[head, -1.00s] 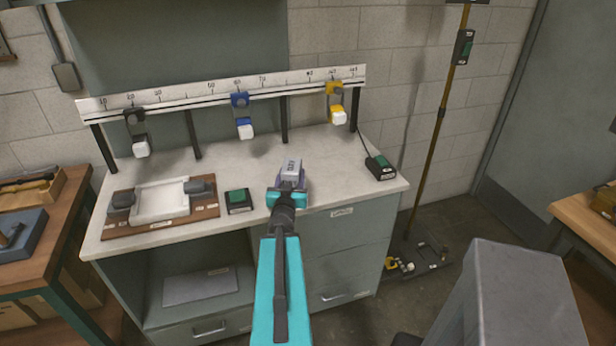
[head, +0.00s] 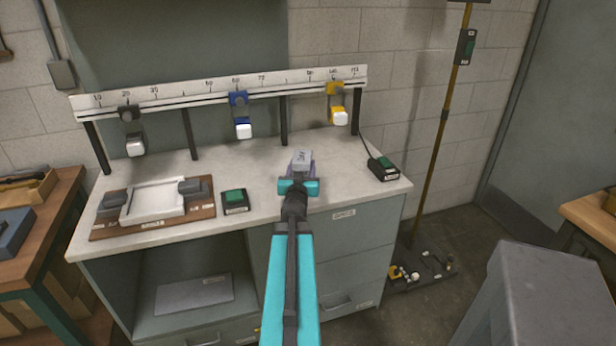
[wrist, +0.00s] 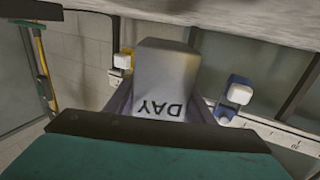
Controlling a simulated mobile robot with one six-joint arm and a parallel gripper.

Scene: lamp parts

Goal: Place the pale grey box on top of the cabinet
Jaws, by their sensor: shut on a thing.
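The pale grey box (head: 302,158), marked "DAY", is between the fingers of my gripper (head: 299,176), which is shut on it. In the wrist view the box (wrist: 165,75) fills the middle, with dark lettering near the palm and a finger along each side. The cabinet (head: 345,250) is grey-green with a pale worktop (head: 265,175), drawers at right and an open bay at left. The box appears over the right-middle part of the worktop. I cannot tell whether it touches the surface. My gripper hides part of the box.
A ruled rail (head: 215,92) on black posts crosses the back, carrying black, blue (head: 240,112) and yellow (head: 337,103) clamps. A board with a white tray (head: 152,202) and a green-topped box (head: 235,201) are at left. Another green-topped box (head: 383,168) is at right.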

